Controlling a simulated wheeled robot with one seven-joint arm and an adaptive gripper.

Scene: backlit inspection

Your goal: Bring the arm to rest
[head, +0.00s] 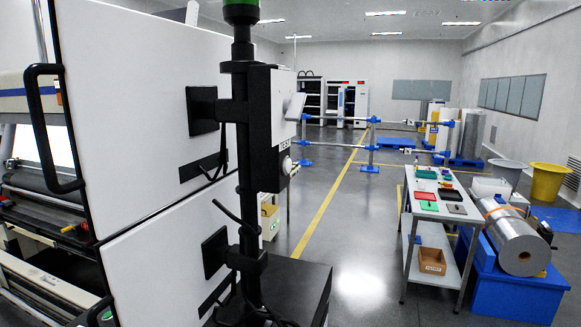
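My gripper and arm do not show clearly in the head view, so I cannot see how the arm is held or whether the gripper is open or shut. No object is seen being held.
Close on the left stands a machine with white panels (140,90) and a black handle. In front of it are a black post (243,180) and a box marked TEST (272,125). Right are a table (480,213) with small trays, and a metal roll (520,245) on a blue stand. The middle floor (355,240) is clear.

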